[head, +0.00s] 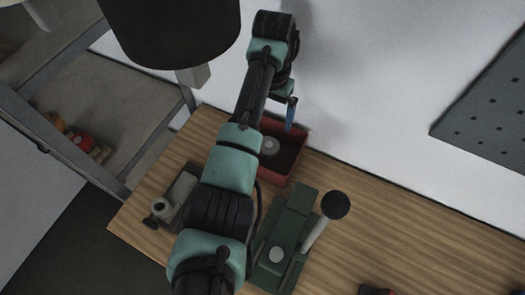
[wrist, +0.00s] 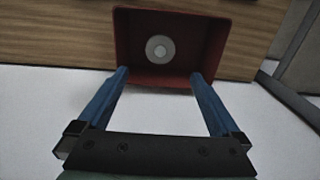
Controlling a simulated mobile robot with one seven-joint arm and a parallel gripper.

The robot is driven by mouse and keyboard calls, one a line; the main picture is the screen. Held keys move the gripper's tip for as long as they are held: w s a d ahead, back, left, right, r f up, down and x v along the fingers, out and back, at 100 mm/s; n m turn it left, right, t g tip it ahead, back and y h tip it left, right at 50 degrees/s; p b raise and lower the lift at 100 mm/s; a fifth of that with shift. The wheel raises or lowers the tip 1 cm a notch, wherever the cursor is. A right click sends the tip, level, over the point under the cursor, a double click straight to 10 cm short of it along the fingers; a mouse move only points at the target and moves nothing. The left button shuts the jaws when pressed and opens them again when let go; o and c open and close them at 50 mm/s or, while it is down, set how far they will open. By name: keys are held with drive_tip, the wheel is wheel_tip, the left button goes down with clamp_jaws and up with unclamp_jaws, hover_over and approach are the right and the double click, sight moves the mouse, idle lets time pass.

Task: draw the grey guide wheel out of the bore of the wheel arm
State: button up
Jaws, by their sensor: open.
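A round grey wheel with a paler centre lies inside a red bin (wrist: 226,38); I take it for the guide wheel (wrist: 160,48). The wheel also shows in the head view (head: 270,146), on the dark floor of the bin (head: 290,173). No wheel arm around it shows in either view. My gripper (wrist: 159,76) is open, its two blue fingers spread and empty, with the wheel beyond the fingertips. In the head view, my gripper (head: 290,115) is at the far side of the bin, by the wall.
A green fixture (head: 298,200) with a pale disc and a black-knobbed lever (head: 335,205) stands on the wooden table (head: 400,240). A grey metal block with a round end (head: 175,195) is at the left. A pegboard (head: 490,105) hangs at the right.

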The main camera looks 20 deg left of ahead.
wheel_tip(320, 180, up, 7)
drive_tip(key=shift+f, duration=0.2)
idle(0.5)
